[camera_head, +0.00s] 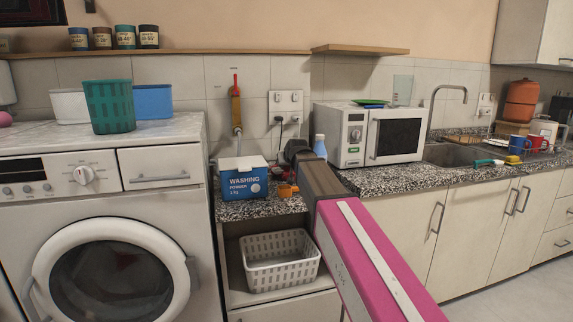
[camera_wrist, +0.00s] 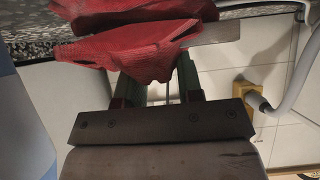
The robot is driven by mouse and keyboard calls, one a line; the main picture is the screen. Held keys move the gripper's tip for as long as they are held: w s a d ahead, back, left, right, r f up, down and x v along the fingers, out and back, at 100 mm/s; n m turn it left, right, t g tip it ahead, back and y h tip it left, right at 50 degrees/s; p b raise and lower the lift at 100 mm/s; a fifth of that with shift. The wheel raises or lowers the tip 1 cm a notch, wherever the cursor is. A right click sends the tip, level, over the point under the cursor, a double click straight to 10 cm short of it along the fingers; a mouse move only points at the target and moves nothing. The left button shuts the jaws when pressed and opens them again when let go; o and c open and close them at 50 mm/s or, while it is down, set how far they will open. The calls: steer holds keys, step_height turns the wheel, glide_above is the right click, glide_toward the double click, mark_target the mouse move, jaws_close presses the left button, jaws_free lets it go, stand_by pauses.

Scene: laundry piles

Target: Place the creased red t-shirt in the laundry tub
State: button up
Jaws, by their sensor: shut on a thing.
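The creased red t-shirt (camera_wrist: 130,28) shows at the top of the wrist view, bunched and folded. My gripper (camera_wrist: 156,78) is shut on its lower part, with a finger at each side. In the head view my arm hides the fingers and the shirt. A white slatted basket (camera_head: 283,273) stands in the open shelf below the counter and looks empty. A green slatted basket (camera_head: 109,110), a white tub (camera_head: 69,107) and a blue tub (camera_head: 152,102) stand on the washing machine. I cannot tell which of these is the laundry tub.
A washing powder box (camera_head: 243,183) and an orange cup-like item (camera_head: 286,191) stand on the speckled counter. The washing machine (camera_head: 110,240) is at left. A yellow pipe fitting (camera_wrist: 250,92) is near my gripper's right in the wrist view.

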steer(key=o, duration=1.1)
steer(key=shift+f, duration=0.1)
steer(key=shift+c, duration=0.2)
